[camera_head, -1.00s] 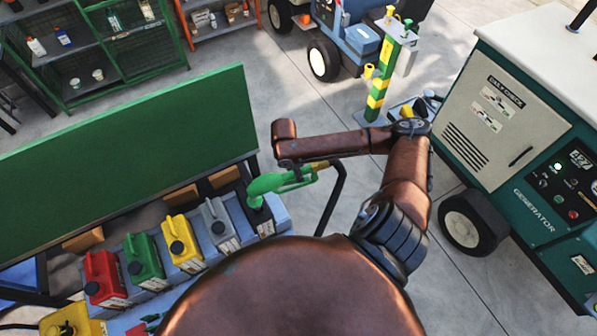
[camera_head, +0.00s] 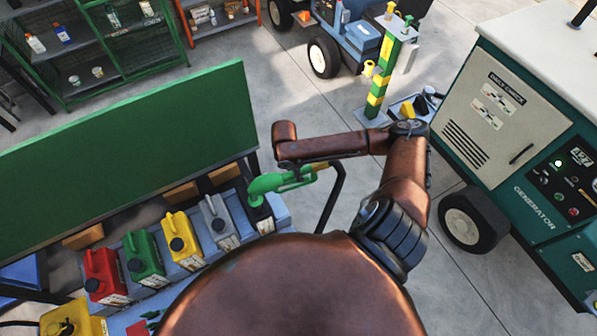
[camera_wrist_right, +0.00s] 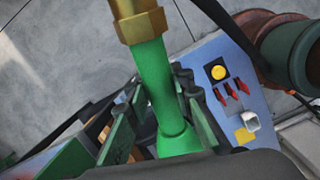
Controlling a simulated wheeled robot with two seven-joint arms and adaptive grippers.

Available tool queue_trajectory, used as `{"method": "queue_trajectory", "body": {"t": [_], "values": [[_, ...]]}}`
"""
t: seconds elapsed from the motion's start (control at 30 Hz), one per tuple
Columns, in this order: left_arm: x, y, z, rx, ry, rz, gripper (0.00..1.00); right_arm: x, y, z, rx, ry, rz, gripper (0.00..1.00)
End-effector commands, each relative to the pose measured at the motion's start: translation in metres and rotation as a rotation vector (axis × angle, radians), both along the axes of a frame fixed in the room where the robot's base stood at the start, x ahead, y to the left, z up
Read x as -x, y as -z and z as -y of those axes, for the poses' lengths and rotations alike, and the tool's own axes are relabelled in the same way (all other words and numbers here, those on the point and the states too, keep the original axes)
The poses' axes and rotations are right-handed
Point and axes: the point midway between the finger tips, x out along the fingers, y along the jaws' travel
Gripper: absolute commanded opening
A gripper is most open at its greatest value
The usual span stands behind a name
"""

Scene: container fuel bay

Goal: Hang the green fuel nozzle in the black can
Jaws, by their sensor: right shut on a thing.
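The green fuel nozzle (camera_head: 283,181) is held by my right gripper (camera_head: 301,173), just below my copper-coloured wrist in the head view. Its spout end points down and left, at the top of the black can (camera_head: 261,214); I cannot tell whether the tip is inside the can's mouth. A dark hose runs down from its brass end. In the right wrist view, the nozzle (camera_wrist_right: 155,85) lies between the dark fingers of my right gripper (camera_wrist_right: 160,112). I cannot make out the black can there. My left gripper is not in view.
Grey (camera_head: 219,222), yellow (camera_head: 182,241), green (camera_head: 144,258) and red (camera_head: 104,276) cans stand in a row left of the black can. A green panel (camera_head: 130,160) rises behind them. A teal generator (camera_head: 535,200) stands at right. Open floor lies between.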

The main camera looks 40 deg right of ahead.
Motion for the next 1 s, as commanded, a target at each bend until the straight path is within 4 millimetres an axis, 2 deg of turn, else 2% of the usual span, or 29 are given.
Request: {"method": "queue_trajectory", "body": {"t": [0.57, 1.0], "values": [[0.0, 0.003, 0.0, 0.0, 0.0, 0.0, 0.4, -0.001, 0.008, 0.0, 0.0, 0.0, 0.002, 0.0], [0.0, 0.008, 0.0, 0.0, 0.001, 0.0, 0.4, -0.001, 0.027, -0.001, 0.0, 0.0, 0.001, 0.0]]}}
